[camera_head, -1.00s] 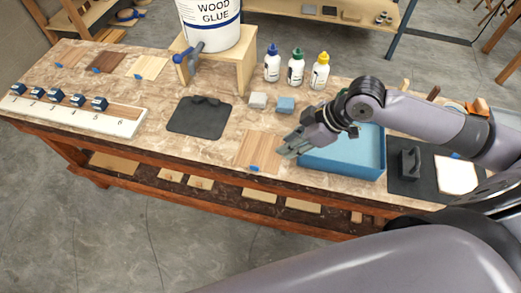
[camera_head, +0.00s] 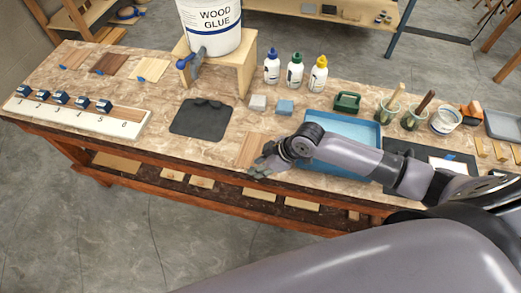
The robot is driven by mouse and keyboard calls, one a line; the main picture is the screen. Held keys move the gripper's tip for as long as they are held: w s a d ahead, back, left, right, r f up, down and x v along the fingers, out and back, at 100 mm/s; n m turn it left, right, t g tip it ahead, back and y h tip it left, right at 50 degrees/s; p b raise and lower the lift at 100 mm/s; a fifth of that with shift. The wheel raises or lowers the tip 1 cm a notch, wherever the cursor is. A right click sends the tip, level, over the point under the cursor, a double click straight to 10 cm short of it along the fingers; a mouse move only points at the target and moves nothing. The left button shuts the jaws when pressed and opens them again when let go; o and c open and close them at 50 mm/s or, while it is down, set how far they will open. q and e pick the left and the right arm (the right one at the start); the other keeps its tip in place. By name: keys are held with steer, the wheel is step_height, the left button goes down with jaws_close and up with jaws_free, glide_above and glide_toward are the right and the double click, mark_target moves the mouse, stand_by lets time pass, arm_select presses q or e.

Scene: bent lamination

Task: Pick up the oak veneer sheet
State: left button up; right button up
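A light brown wood veneer sheet (camera_head: 250,146) lies at the front edge of the table, left of the blue tray. I cannot tell for sure that it is the oak one. My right gripper (camera_head: 260,169) is over the sheet's front right part and hides its blue tape tab. I cannot tell whether the fingers touch the sheet or how far apart they are. Other veneer sheets lie at the back left: a light brown one (camera_head: 74,56), a dark one (camera_head: 108,63) and a pale one (camera_head: 151,68). My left gripper is out of view.
The blue tray (camera_head: 372,131) is beside my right arm. Glue bottles (camera_head: 295,71) and a wooden stand (camera_head: 233,68) with a glue bucket (camera_head: 210,22) are farther back.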

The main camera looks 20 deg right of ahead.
steer(key=shift+w+a+f, duration=0.15)
steer(key=shift+a+f, duration=0.1)
steer(key=shift+f, duration=0.2)
jaws_close()
